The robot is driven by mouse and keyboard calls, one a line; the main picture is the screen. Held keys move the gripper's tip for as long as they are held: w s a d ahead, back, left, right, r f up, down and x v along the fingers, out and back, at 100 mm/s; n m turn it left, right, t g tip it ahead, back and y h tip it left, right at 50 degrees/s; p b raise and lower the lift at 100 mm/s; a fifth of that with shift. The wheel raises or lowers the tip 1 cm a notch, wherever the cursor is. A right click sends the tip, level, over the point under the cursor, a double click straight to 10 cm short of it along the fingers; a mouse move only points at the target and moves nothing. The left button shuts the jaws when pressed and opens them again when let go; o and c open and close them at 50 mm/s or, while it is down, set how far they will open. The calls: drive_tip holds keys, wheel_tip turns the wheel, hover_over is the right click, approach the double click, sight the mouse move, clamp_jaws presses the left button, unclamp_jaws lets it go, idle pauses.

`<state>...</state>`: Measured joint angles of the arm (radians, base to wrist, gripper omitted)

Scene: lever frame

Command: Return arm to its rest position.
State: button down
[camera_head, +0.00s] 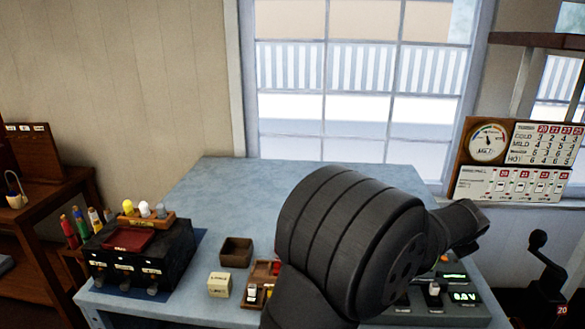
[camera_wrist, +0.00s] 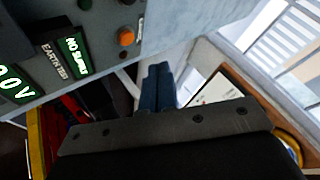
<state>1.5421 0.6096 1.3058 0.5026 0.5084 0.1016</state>
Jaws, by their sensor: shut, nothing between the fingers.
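My gripper (camera_wrist: 158,90) shows in the wrist view as two dark blue fingers side by side, shut, with nothing seen between them. It points past the edge of a grey panel with an orange knob (camera_wrist: 126,37) and a green lit display (camera_wrist: 73,50). I cannot tell how far the fingertips are from the panel. In the head view my dark arm covers the front right of the blue table (camera_head: 290,177), and my fingers cannot be made out there.
A black box (camera_head: 143,255), an open brown box (camera_head: 236,251) and a cream block (camera_head: 219,285) stand on the table's left half. A lit meter (camera_head: 465,297) stands right of my arm. A gauge board (camera_head: 488,141) hangs by the window. The table's back is clear.

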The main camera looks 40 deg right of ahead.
wheel_tip(320, 180, up, 6)
drive_tip(key=shift+f, duration=0.25)
